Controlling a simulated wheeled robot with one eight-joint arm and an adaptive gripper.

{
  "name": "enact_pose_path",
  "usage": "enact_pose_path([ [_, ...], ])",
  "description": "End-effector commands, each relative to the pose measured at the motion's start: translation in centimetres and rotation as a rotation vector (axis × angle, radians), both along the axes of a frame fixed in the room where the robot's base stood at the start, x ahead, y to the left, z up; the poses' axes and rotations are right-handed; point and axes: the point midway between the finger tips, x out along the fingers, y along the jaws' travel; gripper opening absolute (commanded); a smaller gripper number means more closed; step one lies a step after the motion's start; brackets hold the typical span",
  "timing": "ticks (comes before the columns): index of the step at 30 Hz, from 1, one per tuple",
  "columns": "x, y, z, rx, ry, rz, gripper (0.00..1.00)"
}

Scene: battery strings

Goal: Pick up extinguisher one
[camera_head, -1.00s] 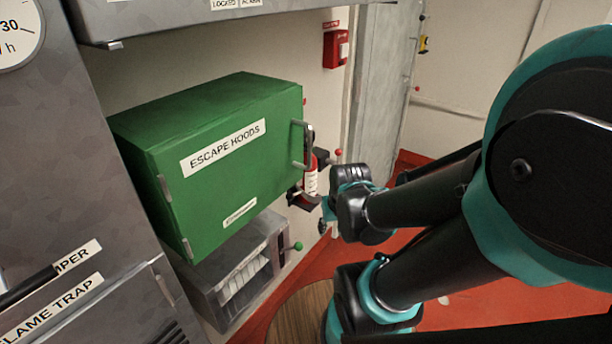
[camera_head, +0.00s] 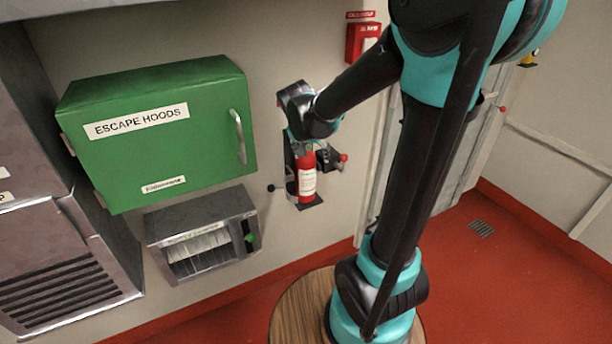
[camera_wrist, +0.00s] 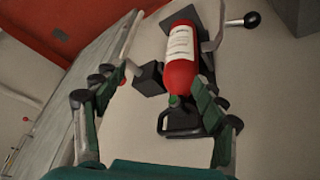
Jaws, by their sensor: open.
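The red extinguisher (camera_head: 307,183) with a white label stands upright in a dark wall bracket (camera_head: 311,202), right of the green cabinet. My gripper is just above its top in the head view, mostly hidden behind my wrist. In the wrist view, my gripper (camera_wrist: 152,84) is open, with one finger on each side. The extinguisher (camera_wrist: 181,72) shows beyond the fingertips, nearer the right finger, its black handle and green valve towards me. I cannot tell whether the right finger touches it. Nothing is held.
The green escape hoods cabinet (camera_head: 160,125) is left of the extinguisher, with a grey wall box (camera_head: 202,242) below it. A lever with a red knob (camera_head: 342,158) juts out beside the bracket. A red alarm box (camera_head: 362,42) is above right. Red floor (camera_head: 480,275) is clear at right.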

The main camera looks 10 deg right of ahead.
Motion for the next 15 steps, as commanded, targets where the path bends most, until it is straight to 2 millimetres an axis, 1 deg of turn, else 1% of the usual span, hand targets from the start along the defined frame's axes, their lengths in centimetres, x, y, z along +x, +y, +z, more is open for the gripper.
enact_pose_path([
  [1, 1.9, 1.2, 0.6, -0.006, -0.017, -0.033, 0.71],
  [3, 3.8, 2.3, 1.3, -0.011, -0.042, -0.086, 0.71],
  [6, 5.6, 3.5, 1.8, -0.014, -0.070, -0.142, 0.71],
  [9, 6.6, 4.0, 2.1, -0.016, -0.087, -0.171, 0.71],
  [11, 7.0, 4.0, 1.7, -0.016, -0.091, -0.181, 0.71],
  [15, 7.9, 3.4, -0.1, -0.016, -0.092, -0.184, 0.71],
])
